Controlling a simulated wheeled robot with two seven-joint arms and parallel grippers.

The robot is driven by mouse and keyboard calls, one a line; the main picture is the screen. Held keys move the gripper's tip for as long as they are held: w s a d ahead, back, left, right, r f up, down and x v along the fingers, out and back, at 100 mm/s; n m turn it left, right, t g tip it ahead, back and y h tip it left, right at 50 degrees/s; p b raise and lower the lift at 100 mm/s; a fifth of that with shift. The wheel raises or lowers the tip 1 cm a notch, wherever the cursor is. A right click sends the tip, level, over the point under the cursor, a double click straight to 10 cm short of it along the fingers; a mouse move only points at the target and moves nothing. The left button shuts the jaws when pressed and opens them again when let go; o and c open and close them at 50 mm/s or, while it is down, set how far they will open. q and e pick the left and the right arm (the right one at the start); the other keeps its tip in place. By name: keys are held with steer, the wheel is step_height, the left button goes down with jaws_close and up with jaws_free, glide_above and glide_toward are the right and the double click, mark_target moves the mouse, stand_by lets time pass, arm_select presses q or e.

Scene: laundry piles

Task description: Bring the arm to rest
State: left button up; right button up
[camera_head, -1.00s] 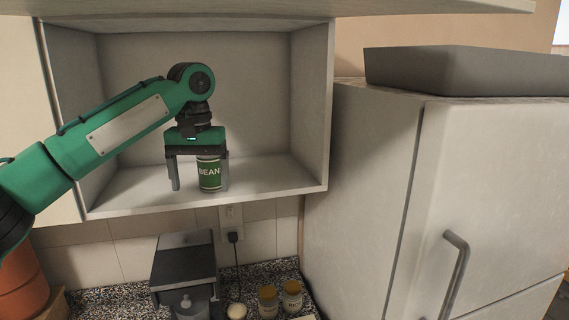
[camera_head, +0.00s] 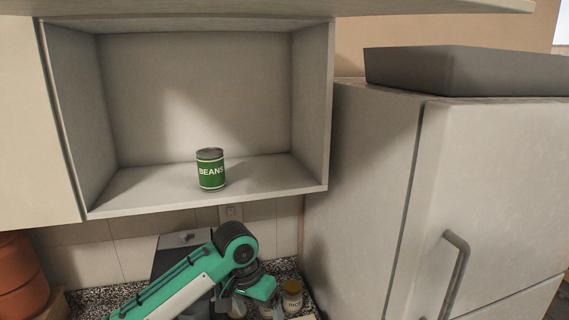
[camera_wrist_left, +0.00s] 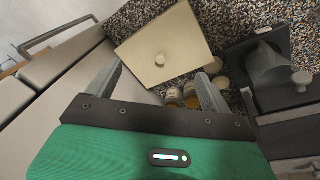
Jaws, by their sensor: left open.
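A green can labelled BEANS (camera_head: 211,172) stands upright on the floor of the open white wall cabinet (camera_head: 140,199), with nothing touching it. My left arm is below the cabinet, over the counter. My left gripper (camera_head: 260,290) is low in the head view, and its fingers are hard to make out there. In the left wrist view my left gripper (camera_wrist_left: 161,72) has its two fingers spread apart with nothing between them. My right gripper is not in view.
A white fridge (camera_head: 480,180) with a handle stands at the right, with a grey tray-like box (camera_head: 450,70) on top. A jar labelled RICE (camera_head: 292,301) is beside my gripper. A dark appliance (camera_head: 170,255) stands behind my arm. A terracotta pot (camera_head: 18,275) is at the left.

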arm_select(q)
steer(key=s+f+t+h, duration=0.2)
steer(key=s+f, duration=1.1)
steer(key=f, duration=0.1)
steer(key=s+a+f+n+t+y, duration=0.1)
steer(key=s+a+f+n+y, duration=0.15)
steer(key=s+a, duration=0.65)
steer(key=s+a+f+n+y, duration=0.1)
steer(key=s+a+f, duration=0.2)
steer(key=s+a, duration=0.55)
step_height(320, 180, down, 36)
steer(key=s+g+b, duration=0.1)
steer(key=b, duration=0.5)
steer(key=s+a+f+b, duration=0.1)
steer(key=s+f+b, duration=0.1)
steer(key=s+f, duration=0.7)
steer(key=s+a+f+g+b, duration=0.1)
steer(key=s+a+f+b, duration=0.1)
steer(key=s+f, duration=0.8)
step_height(320, 180, down, 5)
steer(key=shift+f+b, duration=0.1)
steer(key=shift+b, duration=0.25)
